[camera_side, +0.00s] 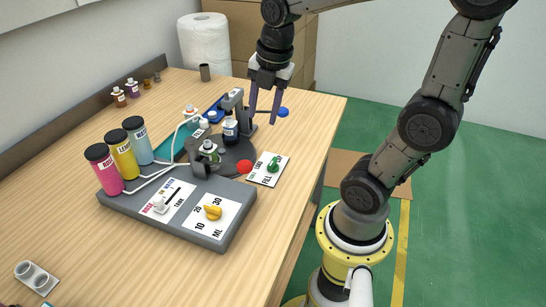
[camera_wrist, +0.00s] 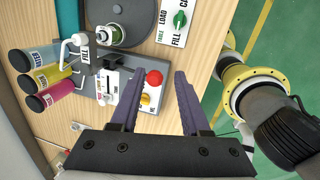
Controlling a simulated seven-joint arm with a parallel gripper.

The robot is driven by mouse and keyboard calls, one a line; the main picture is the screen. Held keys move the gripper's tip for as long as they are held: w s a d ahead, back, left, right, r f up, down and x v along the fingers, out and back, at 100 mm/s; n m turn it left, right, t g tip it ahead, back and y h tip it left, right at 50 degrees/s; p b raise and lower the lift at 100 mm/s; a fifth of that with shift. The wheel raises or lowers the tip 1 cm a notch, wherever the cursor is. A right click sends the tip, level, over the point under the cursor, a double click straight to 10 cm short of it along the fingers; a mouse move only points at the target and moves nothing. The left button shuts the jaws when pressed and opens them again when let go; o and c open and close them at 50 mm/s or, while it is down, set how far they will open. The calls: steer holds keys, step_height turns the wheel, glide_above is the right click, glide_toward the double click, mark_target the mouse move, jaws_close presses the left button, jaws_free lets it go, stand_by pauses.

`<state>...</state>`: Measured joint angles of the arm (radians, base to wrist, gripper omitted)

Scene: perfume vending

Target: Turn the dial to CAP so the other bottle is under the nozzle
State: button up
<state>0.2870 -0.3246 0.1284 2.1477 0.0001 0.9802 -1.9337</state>
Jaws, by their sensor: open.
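The green dial (camera_side: 274,164) stands on a white card (camera_side: 262,176) at the right of the turntable. It also shows at the top of the wrist view (camera_wrist: 180,19), where the card reads TABLE, LOAD and FILL. I cannot tell where its pointer sits. My gripper (camera_side: 263,116) is open and empty, above the table behind the dial, fingers pointing down. Its fingers also show in the wrist view (camera_wrist: 160,74).
The grey base (camera_side: 200,235) carries a white knob (camera_side: 160,204) and a yellow knob (camera_side: 213,212). Pink, yellow and blue cylinders stand at left. A grey post (camera_side: 234,100) stands near my gripper's left finger.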

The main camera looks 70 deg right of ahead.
mark_target(273, 161)
steer(key=d+f+g, duration=0.2)
steer(key=d+f, duration=0.4)
steer(key=d, duration=0.1)
steer(key=shift+m+y, duration=0.3)
steer(key=shift+m, duration=0.1)
steer(key=f, duration=1.3)
steer(key=shift+w+d+f, duration=0.1)
steer(key=shift+w+f, duration=0.15)
steer(key=shift+w, duration=0.05)
jaws_close()
